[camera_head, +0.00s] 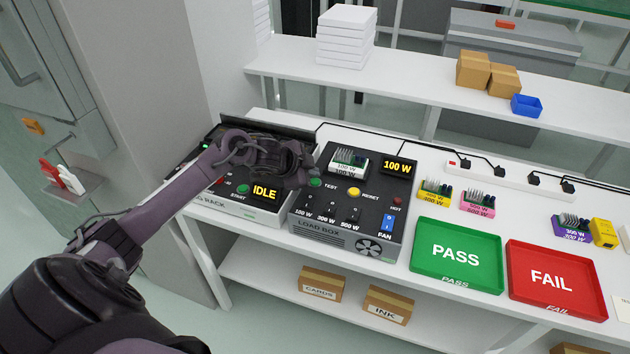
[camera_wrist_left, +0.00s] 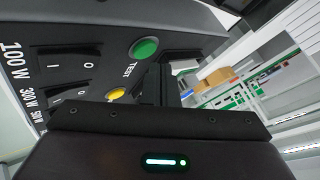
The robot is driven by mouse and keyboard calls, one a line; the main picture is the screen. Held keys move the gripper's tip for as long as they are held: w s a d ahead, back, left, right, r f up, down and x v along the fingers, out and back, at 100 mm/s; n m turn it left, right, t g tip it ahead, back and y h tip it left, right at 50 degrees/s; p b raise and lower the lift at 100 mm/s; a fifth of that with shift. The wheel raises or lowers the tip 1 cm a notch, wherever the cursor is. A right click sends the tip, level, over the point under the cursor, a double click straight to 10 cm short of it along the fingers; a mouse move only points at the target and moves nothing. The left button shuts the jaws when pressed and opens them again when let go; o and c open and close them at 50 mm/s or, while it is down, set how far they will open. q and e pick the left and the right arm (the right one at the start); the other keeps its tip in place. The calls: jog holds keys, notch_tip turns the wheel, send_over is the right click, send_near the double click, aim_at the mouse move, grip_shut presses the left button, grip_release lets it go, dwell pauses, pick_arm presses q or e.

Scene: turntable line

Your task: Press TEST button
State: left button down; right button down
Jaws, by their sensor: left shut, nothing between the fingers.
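The green TEST button (camera_head: 316,183) is on the top panel of the dark load box (camera_head: 310,228). In the left wrist view the TEST button (camera_wrist_left: 145,48) is large, just beyond and slightly left of the fingers. My left gripper (camera_head: 303,177) is shut and empty, close to the button. Its dark fingers (camera_wrist_left: 163,80) point toward the panel in the wrist view. I cannot tell whether they touch the button. The load box display (camera_head: 398,166) reads 100 W. My right gripper is not in view.
A yellow RESET button (camera_head: 354,192), switches and a 100 W board (camera_head: 348,161) are on the load box. To the left is a rack with an IDLE display (camera_head: 265,192). A green PASS tray (camera_head: 488,283) and red FAIL tray (camera_head: 597,311) lie right.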

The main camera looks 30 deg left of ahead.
pick_arm(q)
jog(key=shift+f, duration=0.15)
dwell(0.6)
jog(key=shift+f, duration=0.3)
jog(key=shift+f, duration=0.4)
dwell(0.8)
jog(key=shift+r+p, duration=0.6)
jog(key=shift+r, duration=0.2)
jog(key=shift+r, duration=0.1)
notch_tip(320, 180, up, 5)
jog(key=p, duration=0.5)
jog(key=shift+d, duration=0.1)
dwell(0.5)
